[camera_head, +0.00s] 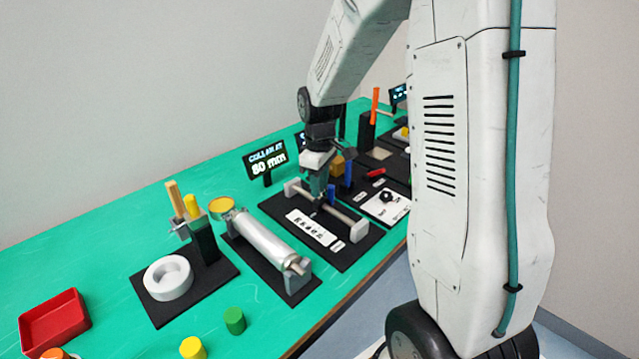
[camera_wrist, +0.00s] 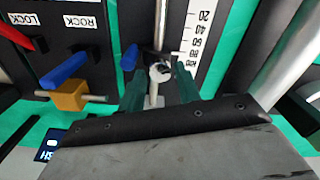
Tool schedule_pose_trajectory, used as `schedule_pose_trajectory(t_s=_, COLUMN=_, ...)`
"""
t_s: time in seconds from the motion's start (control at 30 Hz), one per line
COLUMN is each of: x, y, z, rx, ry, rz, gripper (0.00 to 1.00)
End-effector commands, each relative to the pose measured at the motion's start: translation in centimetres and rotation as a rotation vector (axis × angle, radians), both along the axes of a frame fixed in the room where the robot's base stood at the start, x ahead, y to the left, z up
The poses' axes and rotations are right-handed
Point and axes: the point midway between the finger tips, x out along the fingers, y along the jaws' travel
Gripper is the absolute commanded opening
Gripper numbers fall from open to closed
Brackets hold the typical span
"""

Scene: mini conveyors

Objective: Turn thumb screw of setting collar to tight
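The setting collar (camera_wrist: 160,71) is a small metal ring on a thin horizontal rod, beside a white scale strip (camera_wrist: 197,40); in the head view my arm mostly hides it. A small blue piece (camera_wrist: 131,57) shows beside the collar, next to the left finger; I cannot tell if it is the thumb screw. My gripper (camera_wrist: 158,82) has dark green fingers set apart on either side of the collar, and it also shows over the rod in the head view (camera_head: 318,188). No clear contact is visible. A sign (camera_head: 267,162) reads "COLLAR AT 80 mm".
A blue lever (camera_wrist: 63,70) and an orange block (camera_wrist: 71,97) stand close to the left of my gripper in the wrist view. A large metal cylinder (camera_head: 263,240) lies on the neighbouring black board. A red tray (camera_head: 54,320) and a white ring (camera_head: 168,278) are farther left.

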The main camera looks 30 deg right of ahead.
Motion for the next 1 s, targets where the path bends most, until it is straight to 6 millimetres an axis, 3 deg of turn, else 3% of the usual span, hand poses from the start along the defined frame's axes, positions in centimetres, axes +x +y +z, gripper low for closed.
schedule_pose_trajectory(t_s=0.27, x=-0.03, y=0.02, z=-0.28, rx=0.000, ry=0.000, rz=0.000, gripper=0.33)
schedule_pose_trajectory(t_s=0.4, x=-0.03, y=0.02, z=-0.27, rx=0.000, ry=0.000, rz=0.000, gripper=0.01)
schedule_pose_trajectory(t_s=0.77, x=-0.02, y=0.02, z=-0.24, rx=0.000, ry=0.000, rz=-0.036, gripper=0.01)
schedule_pose_trajectory(t_s=1.0, x=-0.01, y=0.03, z=-0.22, rx=0.000, ry=0.000, rz=-0.168, gripper=0.01)
